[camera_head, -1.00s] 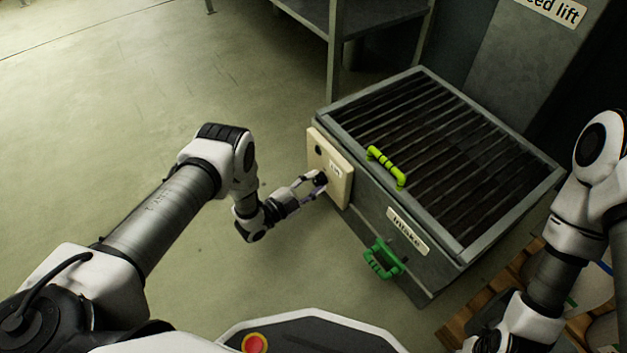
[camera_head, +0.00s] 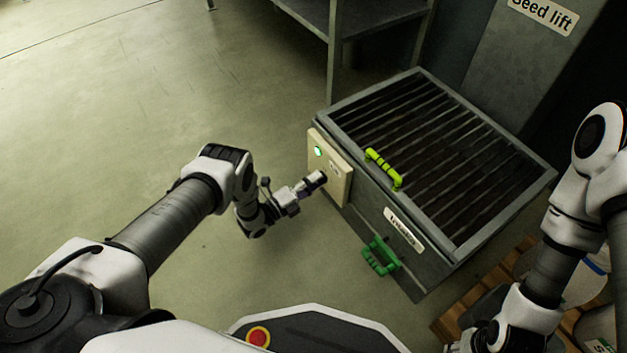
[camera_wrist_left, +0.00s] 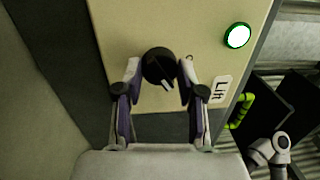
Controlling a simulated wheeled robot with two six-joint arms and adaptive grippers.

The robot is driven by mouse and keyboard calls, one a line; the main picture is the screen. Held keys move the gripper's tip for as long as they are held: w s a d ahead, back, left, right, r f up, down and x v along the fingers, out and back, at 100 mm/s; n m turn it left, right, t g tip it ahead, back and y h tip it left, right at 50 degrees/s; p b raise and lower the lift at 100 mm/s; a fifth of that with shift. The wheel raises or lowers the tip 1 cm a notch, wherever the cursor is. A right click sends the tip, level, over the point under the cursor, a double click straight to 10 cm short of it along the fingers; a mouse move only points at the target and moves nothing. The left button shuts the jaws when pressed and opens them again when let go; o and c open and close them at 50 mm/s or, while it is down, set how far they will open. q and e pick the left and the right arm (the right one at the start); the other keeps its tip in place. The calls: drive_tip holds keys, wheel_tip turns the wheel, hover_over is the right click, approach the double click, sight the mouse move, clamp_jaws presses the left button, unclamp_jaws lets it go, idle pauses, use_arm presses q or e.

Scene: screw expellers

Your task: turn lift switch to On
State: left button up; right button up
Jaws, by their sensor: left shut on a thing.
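The lift switch is a black rotary knob (camera_wrist_left: 160,68) with a white pointer mark, on a cream control panel (camera_head: 341,190) on the side of the grey intake box. A "Lift" label (camera_wrist_left: 220,90) is beside it. The panel's round indicator lamp (camera_head: 318,151) is lit, white with a green rim; it also shows in the left wrist view (camera_wrist_left: 237,36). My left gripper (camera_head: 318,178) is at the panel, its fingers on both sides of the knob and shut on it. My right gripper (camera_head: 478,342) is at the bottom right, its fingers not clearly visible.
A wooden pallet (camera_head: 475,297) stands at the right. A metal shelf (camera_head: 375,17) is behind. The floor at left is clear.

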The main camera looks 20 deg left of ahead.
idle(0.3)
use_arm(q)
drive_tip(key=o, duration=1.1)
drive_tip(key=shift+d, duration=0.1)
drive_tip(key=shift+o, duration=0.2)
drive_tip(key=v, duration=1.2)
drive_tip(key=shift+w+f, duration=0.1)
